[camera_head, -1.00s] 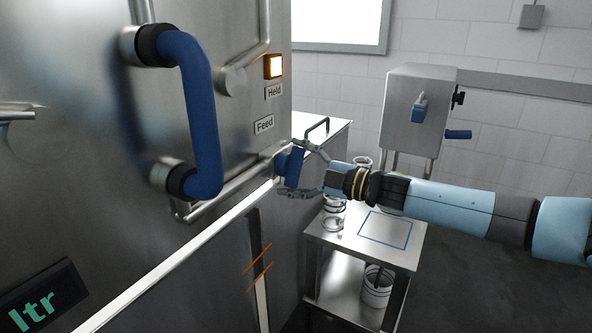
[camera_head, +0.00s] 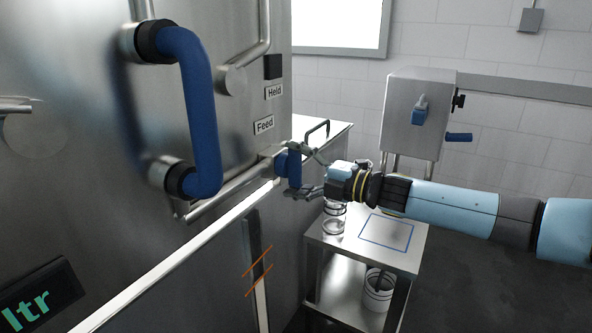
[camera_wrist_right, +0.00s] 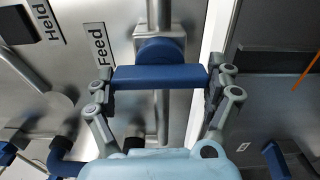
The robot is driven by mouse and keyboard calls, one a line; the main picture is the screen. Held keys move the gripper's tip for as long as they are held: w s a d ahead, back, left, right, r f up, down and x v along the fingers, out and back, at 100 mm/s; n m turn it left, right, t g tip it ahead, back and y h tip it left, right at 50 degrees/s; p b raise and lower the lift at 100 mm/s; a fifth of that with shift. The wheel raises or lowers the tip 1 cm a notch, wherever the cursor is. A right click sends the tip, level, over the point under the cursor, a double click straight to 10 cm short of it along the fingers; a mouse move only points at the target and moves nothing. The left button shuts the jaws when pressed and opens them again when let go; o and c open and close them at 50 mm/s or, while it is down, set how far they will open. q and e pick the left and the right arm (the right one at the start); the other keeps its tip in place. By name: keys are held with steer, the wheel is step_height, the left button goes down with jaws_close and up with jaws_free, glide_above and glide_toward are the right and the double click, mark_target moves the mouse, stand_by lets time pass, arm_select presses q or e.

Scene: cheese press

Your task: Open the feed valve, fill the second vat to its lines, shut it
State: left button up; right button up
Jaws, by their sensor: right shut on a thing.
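The feed valve's blue handle (camera_head: 293,168) is beside the Feed label (camera_head: 264,125) on the steel machine. My right gripper (camera_head: 300,171) has its fingers closed on both ends of this handle. The right wrist view shows the blue bar (camera_wrist_right: 160,78) between the fingertips, below its round blue hub. The lamp (camera_head: 273,67) above the Held label (camera_head: 274,92) is dark. Two orange lines (camera_head: 259,258) cross an upright strip (camera_head: 257,285) low on the machine front; I cannot tell the level there. Which vat this is does not show. My left gripper is out of view.
A large blue grab handle (camera_head: 203,120) stands out close at the left. A display (camera_head: 35,300) reading "ltr" is at lower left, its number cut off. A steel box (camera_head: 415,100) is further back.

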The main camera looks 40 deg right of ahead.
steer(key=shift+f, duration=0.1)
steer(key=o, duration=0.9)
steer(key=shift+o, duration=0.2)
steer(key=v, duration=1.2)
